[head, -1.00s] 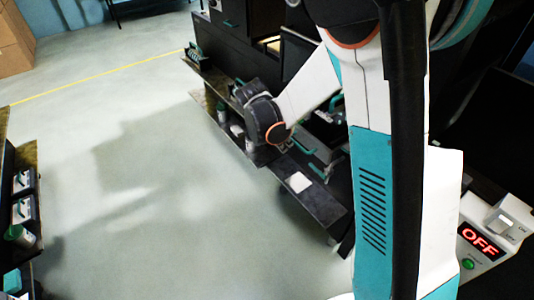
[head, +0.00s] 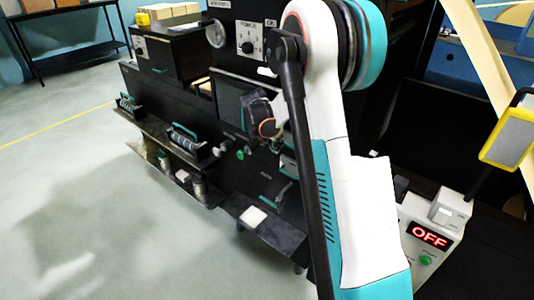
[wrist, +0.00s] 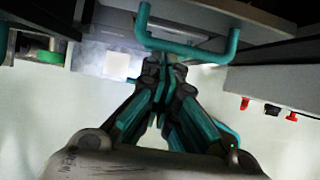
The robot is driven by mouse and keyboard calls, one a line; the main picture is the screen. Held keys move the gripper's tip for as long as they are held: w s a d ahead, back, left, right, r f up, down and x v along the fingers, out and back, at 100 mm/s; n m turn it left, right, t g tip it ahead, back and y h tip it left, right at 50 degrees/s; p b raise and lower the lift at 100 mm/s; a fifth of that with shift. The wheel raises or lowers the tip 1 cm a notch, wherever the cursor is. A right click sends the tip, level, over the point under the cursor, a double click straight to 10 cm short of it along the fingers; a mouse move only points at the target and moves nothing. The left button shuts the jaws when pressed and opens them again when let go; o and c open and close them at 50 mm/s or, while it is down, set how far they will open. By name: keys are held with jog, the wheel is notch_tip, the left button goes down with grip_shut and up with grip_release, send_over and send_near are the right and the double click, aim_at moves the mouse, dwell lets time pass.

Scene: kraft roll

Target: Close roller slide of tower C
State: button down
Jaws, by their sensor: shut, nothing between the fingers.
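In the wrist view my gripper (wrist: 163,72) is shut, its teal and dark fingers together and empty. Just ahead of its tips is a teal bar handle (wrist: 187,43) on the front of a light-coloured slide or drawer (wrist: 215,12). Touching or slightly apart, I cannot tell. In the head view my wrist is in front of the dark machine (head: 180,110), and the fingers are hidden. Teal handles show on the machine's roller units (head: 186,138). No letter marking tower C is readable.
A dark shelf (head: 272,232) with a white pad (head: 253,216) runs along the machine's front. A control box with a red OFF display (head: 429,235) stands at the right. A yellow-framed panel (head: 510,138) is at far right. The floor (head: 60,190) on the left is clear.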

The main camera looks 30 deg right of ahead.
jog(key=shift+w+d, duration=0.3)
jog(key=shift+d, duration=0.6)
jog(key=s+a+r+p, duration=0.1)
jog(key=s+a+r, duration=0.1)
jog(key=a+r, duration=0.6)
jog(key=shift+s+p, duration=0.35)
jog(key=shift+a+r, duration=0.15)
jog(key=shift+a, duration=0.05)
